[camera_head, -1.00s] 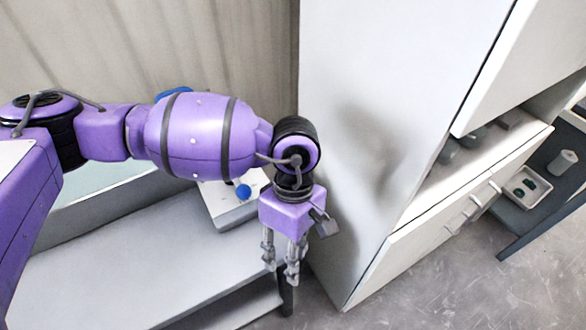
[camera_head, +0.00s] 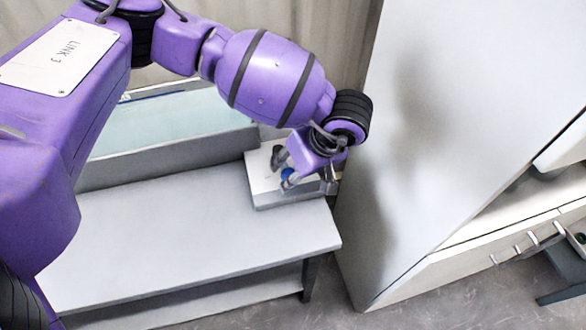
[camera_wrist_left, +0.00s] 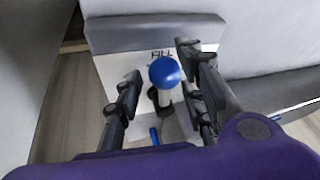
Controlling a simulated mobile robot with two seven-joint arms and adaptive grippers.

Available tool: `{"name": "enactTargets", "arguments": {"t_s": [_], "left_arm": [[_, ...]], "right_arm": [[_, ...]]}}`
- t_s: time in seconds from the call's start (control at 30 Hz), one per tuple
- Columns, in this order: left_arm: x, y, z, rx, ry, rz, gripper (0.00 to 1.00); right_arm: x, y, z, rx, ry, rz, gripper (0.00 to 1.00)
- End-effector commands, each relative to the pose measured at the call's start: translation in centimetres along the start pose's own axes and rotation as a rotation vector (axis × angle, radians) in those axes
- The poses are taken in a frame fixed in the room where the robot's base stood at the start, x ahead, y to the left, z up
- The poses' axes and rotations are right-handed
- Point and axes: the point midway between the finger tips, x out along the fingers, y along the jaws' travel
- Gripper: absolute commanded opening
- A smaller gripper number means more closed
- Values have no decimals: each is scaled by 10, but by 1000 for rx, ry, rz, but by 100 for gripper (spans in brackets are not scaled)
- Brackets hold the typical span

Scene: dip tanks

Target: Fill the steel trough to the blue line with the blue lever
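The blue lever shows as a round blue knob (camera_head: 287,174) on a pale control box (camera_head: 290,199) at the table's right end. In the left wrist view, the blue knob (camera_wrist_left: 165,72) sits on a short light stem, below the word FILL. My left gripper (camera_head: 293,170) is over the box. In the wrist view, my left gripper's fingers (camera_wrist_left: 157,64) are apart, one on each side of the knob, with gaps visible. The steel trough (camera_head: 175,158) stands behind the table with pale bluish liquid inside; my arm hides part of it. My right gripper is not in view.
The grey table (camera_head: 190,235) is bare left of the box. A tall pale cabinet (camera_head: 400,150) stands close to the right of the box and my left wrist. A drawer front with handles (camera_head: 530,245) is further right.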

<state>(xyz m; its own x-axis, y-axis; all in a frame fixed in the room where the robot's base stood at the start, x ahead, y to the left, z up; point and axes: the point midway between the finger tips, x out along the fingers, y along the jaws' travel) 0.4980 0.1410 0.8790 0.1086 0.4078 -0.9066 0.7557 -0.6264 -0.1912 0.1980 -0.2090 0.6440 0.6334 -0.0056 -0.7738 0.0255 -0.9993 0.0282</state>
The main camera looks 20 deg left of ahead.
Motion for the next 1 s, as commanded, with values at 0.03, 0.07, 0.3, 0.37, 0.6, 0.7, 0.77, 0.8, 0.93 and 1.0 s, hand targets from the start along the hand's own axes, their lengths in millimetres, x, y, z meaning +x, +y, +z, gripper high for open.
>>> {"name": "enactTargets", "arguments": {"t_s": [0.03, 0.07, 0.3, 0.37, 0.6, 0.7, 0.77, 0.8, 0.93, 1.0], "left_arm": [[1, 0, 0, 0, 0, 0, 36], [2, 0, 0, 0, 0, 0, 36], [2, 0, 0, -1, 0, 0, 30], [2, 0, 0, -1, 0, 0, 22], [1, 0, 0, -1, 1, 0, 0], [1, 0, -1, -2, 1, 1, 0], [1, 0, -1, -3, 1, 0, 0], [1, 0, -1, -4, 1, 0, 0], [1, 2, -1, -22, -3, -7, 0], [1, 4, -1, -43, -7, -15, 0]], "right_arm": [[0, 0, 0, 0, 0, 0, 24], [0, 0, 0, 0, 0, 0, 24], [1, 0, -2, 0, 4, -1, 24], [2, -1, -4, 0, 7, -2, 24], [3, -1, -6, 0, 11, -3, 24], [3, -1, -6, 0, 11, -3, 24], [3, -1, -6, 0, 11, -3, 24], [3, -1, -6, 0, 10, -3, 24], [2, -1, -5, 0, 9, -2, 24], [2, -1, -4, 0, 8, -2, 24]]}}
